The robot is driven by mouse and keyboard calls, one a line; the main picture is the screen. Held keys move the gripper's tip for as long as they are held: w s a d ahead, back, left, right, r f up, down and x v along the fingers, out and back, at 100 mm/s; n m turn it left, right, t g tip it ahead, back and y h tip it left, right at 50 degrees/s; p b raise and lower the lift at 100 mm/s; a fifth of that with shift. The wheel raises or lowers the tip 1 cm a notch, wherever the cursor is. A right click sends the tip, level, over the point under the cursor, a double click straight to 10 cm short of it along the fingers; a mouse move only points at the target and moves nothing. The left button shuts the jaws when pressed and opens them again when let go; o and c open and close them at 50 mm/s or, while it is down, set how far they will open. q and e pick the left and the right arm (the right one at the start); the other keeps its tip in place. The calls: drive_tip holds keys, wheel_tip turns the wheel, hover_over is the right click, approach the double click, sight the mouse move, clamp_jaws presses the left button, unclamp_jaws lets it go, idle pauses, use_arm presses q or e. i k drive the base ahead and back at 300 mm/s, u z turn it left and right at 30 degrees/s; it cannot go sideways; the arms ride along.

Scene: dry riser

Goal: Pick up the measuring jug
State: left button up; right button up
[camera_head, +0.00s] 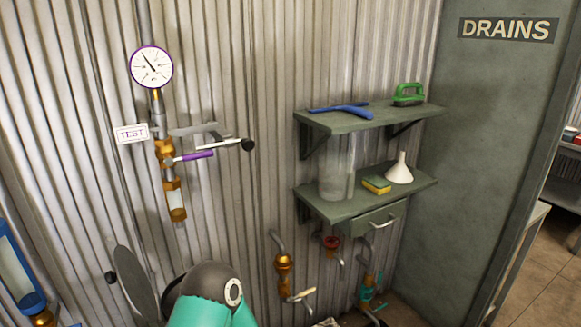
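The measuring jug (333,182) appears to be the tall, clear, greyish vessel at the left end of the lower wall shelf (345,208). It stands upright, its see-through wall blends with the ribbed wall behind, and I cannot make out its handle clearly. Its top is close under the upper shelf (350,122). Neither of my grippers can be made out in this view. A teal and dark grey arm part of mine shows at the bottom, left of the middle, well below and apart from the jug.
A yellow-green sponge (377,185) and a white funnel (399,169) stand right of the jug. A blue tool (340,109) and green brush (408,95) lie on the upper shelf. A drawer (378,221) and brass taps (284,272) are below. A gauge pipe (164,150) is left.

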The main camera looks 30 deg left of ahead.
sight(335, 172)
drive_tip(key=u, duration=0.45)
drive_tip(key=i, duration=1)
drive_tip(key=u, duration=0.7)
drive_tip(key=k, duration=0.75)
drive_tip(key=u, duration=0.25)
drive_tip(key=i, duration=0.85)
drive_tip(key=z, duration=0.1)
